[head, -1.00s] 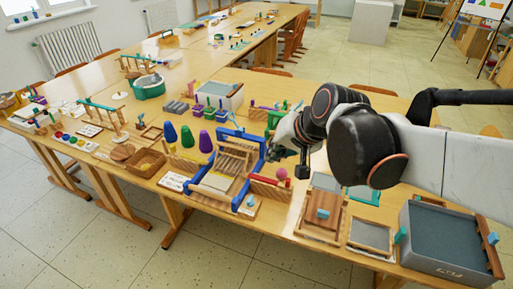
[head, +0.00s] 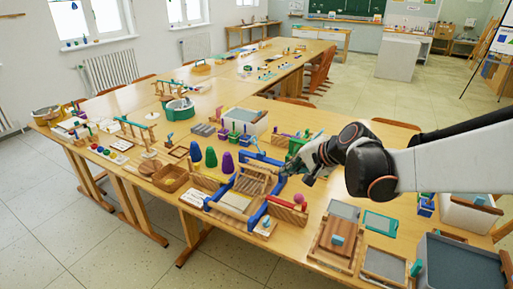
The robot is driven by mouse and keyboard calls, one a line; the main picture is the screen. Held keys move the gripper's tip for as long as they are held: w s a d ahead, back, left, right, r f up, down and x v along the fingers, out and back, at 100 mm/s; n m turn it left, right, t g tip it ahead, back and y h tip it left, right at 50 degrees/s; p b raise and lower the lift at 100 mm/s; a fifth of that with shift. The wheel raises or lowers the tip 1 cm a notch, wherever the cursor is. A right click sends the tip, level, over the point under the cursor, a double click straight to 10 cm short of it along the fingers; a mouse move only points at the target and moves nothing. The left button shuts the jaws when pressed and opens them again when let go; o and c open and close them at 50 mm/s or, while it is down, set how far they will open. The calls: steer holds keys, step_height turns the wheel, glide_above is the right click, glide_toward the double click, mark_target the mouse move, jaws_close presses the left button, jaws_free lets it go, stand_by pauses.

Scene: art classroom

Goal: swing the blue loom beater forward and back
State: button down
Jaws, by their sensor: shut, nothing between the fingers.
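My gripper (head: 286,170) is at the loom's far right corner, by the right end of the blue bar. It is shut with nothing held. Its fingertips are small and dark here, and I cannot tell whether they touch the bar.
Purple, green and blue cones (head: 211,157) stand left of the loom. A wooden press (head: 336,240) and a grey tub (head: 455,265) lie further right. Brown tray (head: 170,179) is at left.

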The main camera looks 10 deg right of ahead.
steer(key=w+d+f+m+t+y+b, duration=0.1)
steer(key=w+d+f+m+t+y, duration=0.1)
steer(key=w+d+f+m, duration=0.45)
steer(key=w+d+f+m+t+y, duration=0.1)
steer(key=w+f+m+t+y, duration=0.15)
steer(key=w+f, duration=0.8)
steer(key=shift+g, duration=0.45)
steer(key=w+a+f+b, duration=0.1)
steer(key=a, duration=0.1)
steer(key=w+a+f+b, duration=0.1)
steer(key=w+a+f, duration=0.1)
steer(key=w+a+f+b, duration=0.1)
steer(key=a+f, duration=0.1)
steer(key=shift+w+a+b, duration=0.2)
steer(key=shift+w+b, duration=0.1)
steer(key=shift+b, duration=0.05)
